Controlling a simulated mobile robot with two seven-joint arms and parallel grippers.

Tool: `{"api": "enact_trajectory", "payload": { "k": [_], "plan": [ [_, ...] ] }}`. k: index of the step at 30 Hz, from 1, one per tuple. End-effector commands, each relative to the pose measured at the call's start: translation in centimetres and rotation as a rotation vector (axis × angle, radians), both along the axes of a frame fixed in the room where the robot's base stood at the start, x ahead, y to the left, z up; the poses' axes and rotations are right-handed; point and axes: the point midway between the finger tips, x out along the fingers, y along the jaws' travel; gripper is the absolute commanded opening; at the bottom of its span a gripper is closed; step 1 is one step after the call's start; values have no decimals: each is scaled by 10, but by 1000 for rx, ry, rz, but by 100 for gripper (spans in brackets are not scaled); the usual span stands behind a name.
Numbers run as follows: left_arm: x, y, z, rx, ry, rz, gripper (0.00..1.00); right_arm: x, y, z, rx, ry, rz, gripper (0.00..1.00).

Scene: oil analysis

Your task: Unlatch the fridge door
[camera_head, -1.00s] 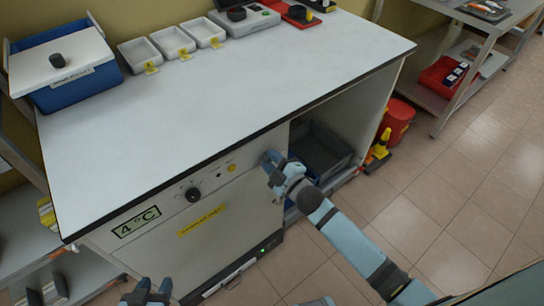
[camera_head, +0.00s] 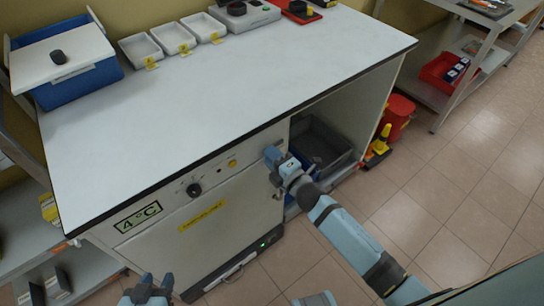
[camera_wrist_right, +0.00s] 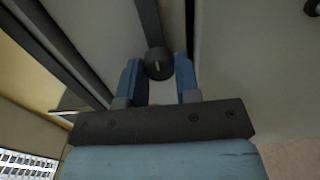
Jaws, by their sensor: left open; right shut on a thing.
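The fridge (camera_head: 235,222) is the white front under the bench, with a green "4 °C" label and a yellow label. My right gripper (camera_head: 272,156) is at the upper right edge of this front. In the right wrist view, a dark round latch knob (camera_wrist_right: 158,64) with a bar behind it sits between the two blue fingers of the right gripper (camera_wrist_right: 158,80), which are shut on it. In the head view the gripper hides most of the latch. My left gripper (camera_head: 150,290) is open and empty, low in front of the fridge.
The white bench top (camera_head: 225,95) overhangs the fridge. Right of it is an open bay with a grey bin (camera_head: 325,145). A red container (camera_head: 398,115) and a yellow-and-black item (camera_head: 378,148) stand beyond. The tiled floor on the right is clear.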

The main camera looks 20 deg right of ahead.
Motion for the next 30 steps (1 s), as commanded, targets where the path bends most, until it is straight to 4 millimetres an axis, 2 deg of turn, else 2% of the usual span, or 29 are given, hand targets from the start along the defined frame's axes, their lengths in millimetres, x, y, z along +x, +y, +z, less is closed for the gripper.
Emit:
{"api": "enact_trajectory", "payload": {
  "k": [12,13,16,25,30],
  "plan": [
    [0,0,0,0,-1,0,43,0,0,0,-8,-3,0,7],
    [0,0,0,0,-1,0,43,0,0,0,-8,-3,0,33],
    [0,0,0,0,-1,0,43,0,0,0,-8,-3,0,56],
    [0,0,1,-1,-2,-1,43,-1,-1,0,-8,-3,0,56],
    [0,0,2,-1,-2,-1,43,-18,-7,-1,-9,0,-1,56]
  ]
}}
